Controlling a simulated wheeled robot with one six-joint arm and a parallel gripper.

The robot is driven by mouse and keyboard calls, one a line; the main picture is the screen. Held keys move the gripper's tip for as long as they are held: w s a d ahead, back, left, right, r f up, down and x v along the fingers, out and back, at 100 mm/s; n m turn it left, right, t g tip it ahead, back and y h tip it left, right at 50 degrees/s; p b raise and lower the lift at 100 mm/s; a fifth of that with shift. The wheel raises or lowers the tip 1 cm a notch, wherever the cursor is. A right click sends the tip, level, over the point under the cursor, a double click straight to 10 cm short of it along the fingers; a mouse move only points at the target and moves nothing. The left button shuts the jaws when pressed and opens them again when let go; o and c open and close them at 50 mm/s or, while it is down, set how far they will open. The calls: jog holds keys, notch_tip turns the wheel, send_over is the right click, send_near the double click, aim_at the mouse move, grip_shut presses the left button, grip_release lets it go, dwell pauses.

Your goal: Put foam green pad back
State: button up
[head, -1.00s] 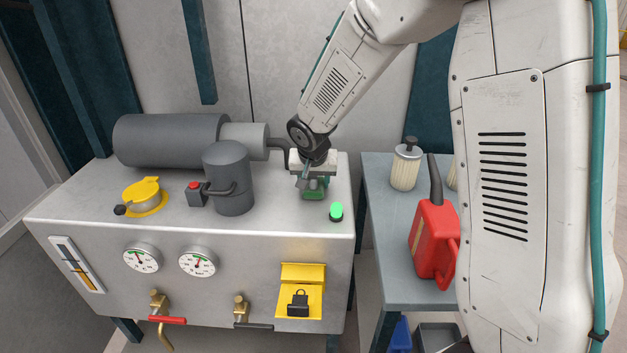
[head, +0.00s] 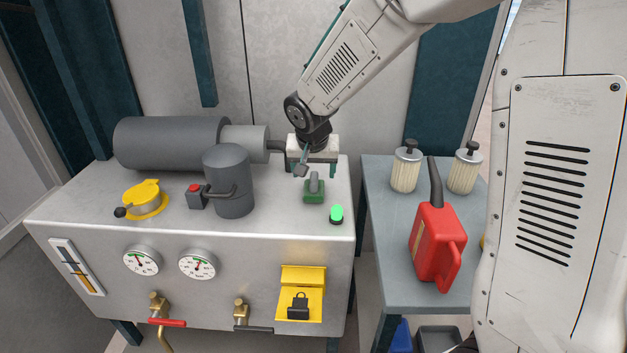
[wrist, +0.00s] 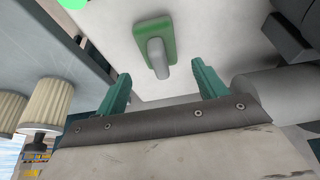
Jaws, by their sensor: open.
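The green pad (head: 314,197) with a grey upright handle sits on the metal top of the machine, near its right end and behind the lit green button (head: 337,212). It also shows in the wrist view (wrist: 158,43), whole and apart from the fingers. My gripper (head: 313,170) is open and empty, just behind and above the pad. In the wrist view its two teal fingers (wrist: 163,85) are spread wide with nothing between them.
A dark grey cylinder (head: 229,182), a red-button box and a yellow cap (head: 145,198) stand left on the machine top. A grey motor (head: 172,141) lies behind. The side table (head: 385,255) right holds a red can (head: 436,245) and two filters.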

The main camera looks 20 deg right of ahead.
jog(key=s+d+r+n+g, duration=0.1)
jog(key=s+d+r, duration=0.1)
jog(key=s+r, duration=0.6)
jog(key=s+d+r+n+g, duration=0.15)
jog(key=s+r, duration=0.25)
jog(key=s, duration=0.8)
jog(key=s+f+n+y, duration=0.1)
jog(key=s+n, duration=0.1)
jog(key=s, duration=1.2)
jog(key=shift+s+y, duration=0.25)
jog(key=shift+y, duration=0.15)
jog(key=shift+f+g, duration=0.1)
jog(key=shift+g, duration=0.15)
